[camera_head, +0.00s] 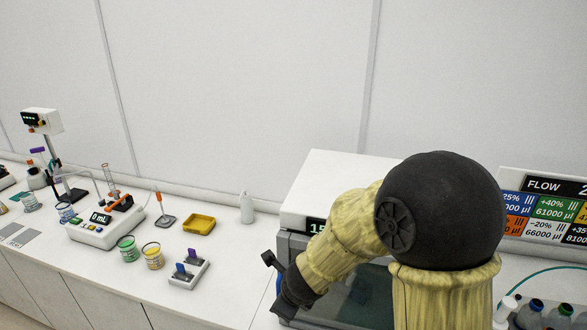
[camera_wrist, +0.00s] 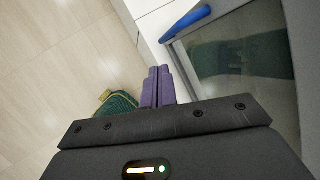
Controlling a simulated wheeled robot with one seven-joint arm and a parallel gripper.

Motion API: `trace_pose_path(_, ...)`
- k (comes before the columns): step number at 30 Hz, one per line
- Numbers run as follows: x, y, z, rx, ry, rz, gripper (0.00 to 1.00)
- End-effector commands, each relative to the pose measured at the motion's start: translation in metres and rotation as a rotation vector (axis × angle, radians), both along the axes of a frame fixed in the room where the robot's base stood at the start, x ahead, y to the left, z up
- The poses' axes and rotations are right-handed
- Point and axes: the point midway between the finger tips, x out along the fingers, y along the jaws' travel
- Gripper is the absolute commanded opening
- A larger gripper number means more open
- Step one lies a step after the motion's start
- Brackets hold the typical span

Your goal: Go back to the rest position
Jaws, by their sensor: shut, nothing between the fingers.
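My gripper (camera_wrist: 158,87) shows in the wrist view as two purple fingers side by side, closed together with nothing between them. It points past the front of a cabinet with a glass pane (camera_wrist: 240,60) and a blue bar handle (camera_wrist: 186,22), with the tiled floor to the left. The fingers look apart from the cabinet. In the head view my arm is bent in front of a white-topped machine (camera_head: 335,170) on the right. The fingers cannot be made out there.
The white bench (camera_head: 120,285) runs along the wall. Bottles (camera_head: 530,314) stand at right. Floor (camera_wrist: 50,50) is open.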

Motion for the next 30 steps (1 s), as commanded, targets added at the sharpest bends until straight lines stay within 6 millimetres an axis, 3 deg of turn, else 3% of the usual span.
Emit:
trace_pose_path(1, 0.0, -0.013, -0.004, -0.051, -0.028, 0.102, 0.0)
trace_pose_path(8, -0.02, -0.052, -0.011, -0.311, -0.112, 0.667, 0.0)
trace_pose_path(21, -0.091, -0.147, -0.037, -0.756, -0.087, 1.709, 0.0)
trace_pose_path(25, -0.105, -0.165, -0.04, -0.814, -0.057, 1.89, 0.0)
trace_pose_path(30, -0.109, -0.17, -0.04, -0.827, -0.047, 1.944, 0.0)
